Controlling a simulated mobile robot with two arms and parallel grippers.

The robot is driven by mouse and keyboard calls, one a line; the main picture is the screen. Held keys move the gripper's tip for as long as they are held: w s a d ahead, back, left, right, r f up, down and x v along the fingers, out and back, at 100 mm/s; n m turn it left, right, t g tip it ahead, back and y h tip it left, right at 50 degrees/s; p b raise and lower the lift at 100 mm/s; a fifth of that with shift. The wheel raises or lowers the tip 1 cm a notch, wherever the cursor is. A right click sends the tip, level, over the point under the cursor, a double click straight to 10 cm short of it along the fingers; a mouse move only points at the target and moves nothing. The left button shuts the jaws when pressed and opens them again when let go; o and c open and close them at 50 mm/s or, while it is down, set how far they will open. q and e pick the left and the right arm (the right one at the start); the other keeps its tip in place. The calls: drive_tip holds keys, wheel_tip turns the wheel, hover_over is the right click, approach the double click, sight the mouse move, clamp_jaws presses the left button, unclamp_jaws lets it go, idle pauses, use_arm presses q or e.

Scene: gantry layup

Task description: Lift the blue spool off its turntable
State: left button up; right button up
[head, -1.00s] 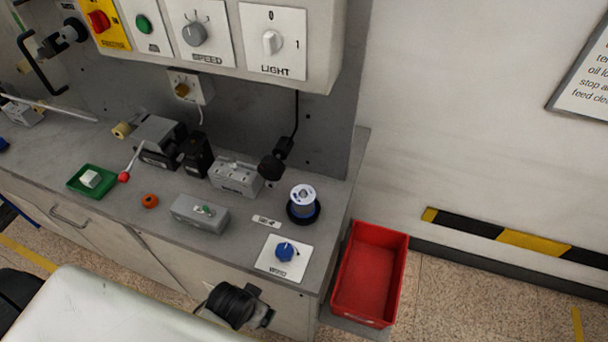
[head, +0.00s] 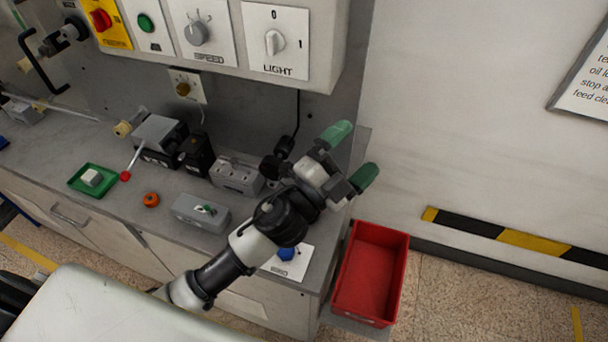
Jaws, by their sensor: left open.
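My left gripper (head: 350,154) is open, with its green-tipped fingers spread apart and nothing seen between them. It is over the right end of the bench, and its fingers point up and to the right in the head view. The blue spool and its turntable are hidden behind my left gripper and wrist. I cannot tell how far above the spool the gripper is. My right gripper is not in view.
A red bin (head: 369,272) stands beside the bench's right end. A blue knob (head: 287,253) on a white plate, a grey switch box (head: 201,213), an orange ring (head: 151,200) and a green tray (head: 92,180) are on the bench. A control panel (head: 290,85) overhangs the back.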

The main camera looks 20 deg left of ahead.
use_arm(q)
drive_tip(key=s+d+m+g+h, duration=0.3)
drive_tip(key=d+m+g+h, duration=0.45)
drive_tip(key=m+g, duration=0.5)
wheel_tip(320, 180, down, 7)
drive_tip(key=d+m+g+y, duration=0.1)
drive_tip(key=m+g+y, duration=0.4)
drive_tip(key=m, duration=0.4)
drive_tip(key=w+a+f+y, duration=0.2)
drive_tip(key=a+y, duration=0.3)
drive_tip(key=a, duration=0.1)
drive_tip(key=w+a+f+y, duration=0.2)
drive_tip(key=a+f+y, duration=0.1)
drive_tip(key=a+y, duration=0.2)
drive_tip(key=w+a+f+m+g+y, duration=0.1)
drive_tip(key=w+a+f+y, duration=0.1)
drive_tip(key=a+y, duration=0.3)
drive_tip(key=shift+w+a+f, duration=0.15)
drive_tip(key=shift+w+a, duration=0.1)
drive_tip(key=shift+a, duration=0.35)
drive_tip(key=shift+w+a+f, duration=0.1)
drive_tip(key=shift+w+a, duration=0.15)
drive_tip(key=shift+a, duration=0.35)
drive_tip(key=shift+a+f, duration=0.1)
drive_tip(key=shift+f, duration=0.15)
wheel_tip(320, 180, down, 6)
drive_tip(key=shift+r+p, duration=0.15)
drive_tip(key=shift+p, duration=0.85)
drive_tip(key=shift+f, duration=0.55)
